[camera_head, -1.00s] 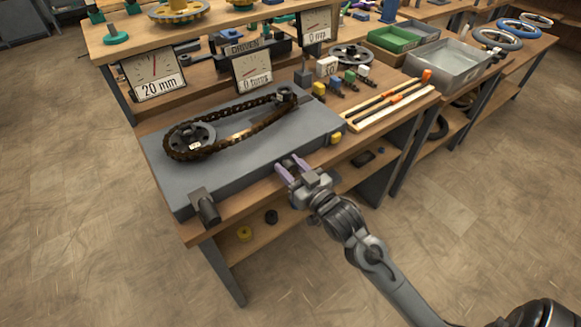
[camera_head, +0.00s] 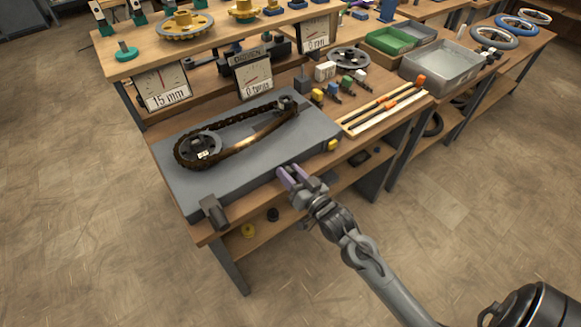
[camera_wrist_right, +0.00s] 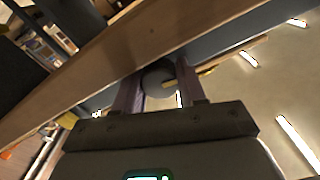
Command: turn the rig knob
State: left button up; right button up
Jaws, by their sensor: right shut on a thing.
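The rig is a grey slab (camera_head: 185,195) on the wooden bench, carrying a brown chain (camera_head: 240,143) looped around a large sprocket (camera_head: 203,147) and a small one (camera_head: 286,103). My right gripper (camera_head: 289,171) is at the slab's front edge, with its purple fingers pointing at it. In the right wrist view a dark round knob (camera_wrist_right: 158,80) sits between the fingers, and the gripper is shut on it. The head view hides this knob behind the fingers. My left gripper is not in view.
A dial (camera_head: 165,88) behind the rig reads 15 mm, and another dial (camera_head: 255,82) reads 0 turns. Bins and wheels stand further right.

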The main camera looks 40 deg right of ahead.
jog(key=shift+r, duration=0.1)
jog(key=o, duration=1)
jog(key=shift+o, duration=0.2)
jog(key=shift+s, duration=0.6)
jog(key=s+p, duration=0.2)
jog(key=s, duration=0.7)
jog(key=shift+s+a, duration=0.35)
jog(key=shift+a, duration=0.1)
jog(key=shift+p, duration=0.3)
